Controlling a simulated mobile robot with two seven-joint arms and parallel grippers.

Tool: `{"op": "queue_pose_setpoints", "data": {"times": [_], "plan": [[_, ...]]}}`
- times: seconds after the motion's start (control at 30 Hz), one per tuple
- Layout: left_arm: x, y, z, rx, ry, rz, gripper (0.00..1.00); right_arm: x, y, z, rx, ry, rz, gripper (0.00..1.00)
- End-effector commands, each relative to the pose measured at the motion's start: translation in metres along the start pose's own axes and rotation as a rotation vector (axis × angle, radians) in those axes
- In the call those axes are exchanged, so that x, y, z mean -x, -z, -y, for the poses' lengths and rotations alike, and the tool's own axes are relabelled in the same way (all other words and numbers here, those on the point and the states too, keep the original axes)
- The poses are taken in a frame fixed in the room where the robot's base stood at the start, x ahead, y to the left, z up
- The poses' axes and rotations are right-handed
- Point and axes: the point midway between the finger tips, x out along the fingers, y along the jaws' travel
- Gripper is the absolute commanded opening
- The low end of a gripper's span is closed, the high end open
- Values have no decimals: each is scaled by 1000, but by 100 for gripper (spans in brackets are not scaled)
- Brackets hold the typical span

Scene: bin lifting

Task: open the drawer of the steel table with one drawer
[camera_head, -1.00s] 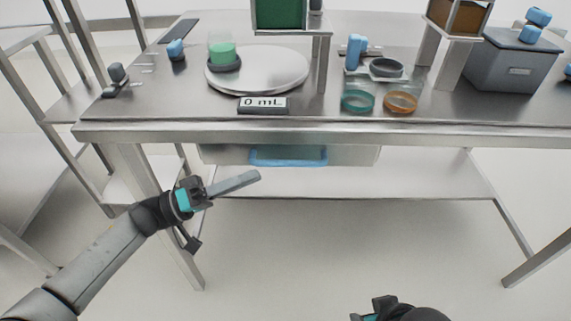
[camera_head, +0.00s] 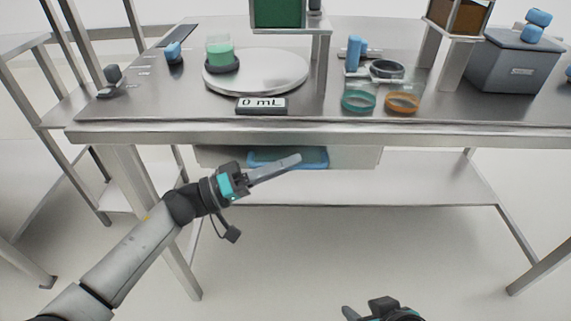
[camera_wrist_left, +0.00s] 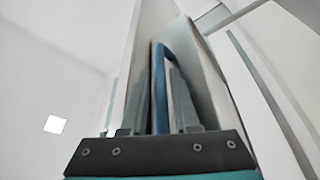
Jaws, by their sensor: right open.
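The steel table (camera_head: 420,138) has one drawer (camera_head: 355,158) under its top, with a blue handle (camera_head: 318,154) along the front. The drawer looks shut. My left gripper (camera_head: 294,162) is in front of the handle and hides part of it. In the left wrist view, the fingers of my left gripper (camera_wrist_left: 158,100) stand apart, with the blue handle (camera_wrist_left: 161,75) between them. I cannot tell whether they touch it. My right gripper (camera_head: 384,308) is low at the bottom edge, far below the drawer, only partly in view.
On the table stand a round plate (camera_head: 285,72) with a green-filled beaker (camera_head: 219,52), a "0 mL" display (camera_head: 261,105), green and orange rings (camera_head: 403,103) and a grey box (camera_head: 515,65). A lower shelf (camera_head: 400,185) lies under the drawer. The floor in front is clear.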

Motion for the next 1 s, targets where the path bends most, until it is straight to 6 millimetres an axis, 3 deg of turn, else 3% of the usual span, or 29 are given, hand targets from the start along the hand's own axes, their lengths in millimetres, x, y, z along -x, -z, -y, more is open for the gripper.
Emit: {"op": "queue_pose_setpoints", "data": {"times": [0.03, 0.23, 1.0], "plan": [[0, 0, 0, 0, 0, 0, 23, 0, 0, 0, 0, 0, 0, 50], [0, 0, 0, 0, 0, 0, 0, 0, 0, 0, 0, -1, 0, 50], [1, 0, 0, 0, 0, 0, 0, 0, 0, 0, 1, -1, 1, 50]]}}
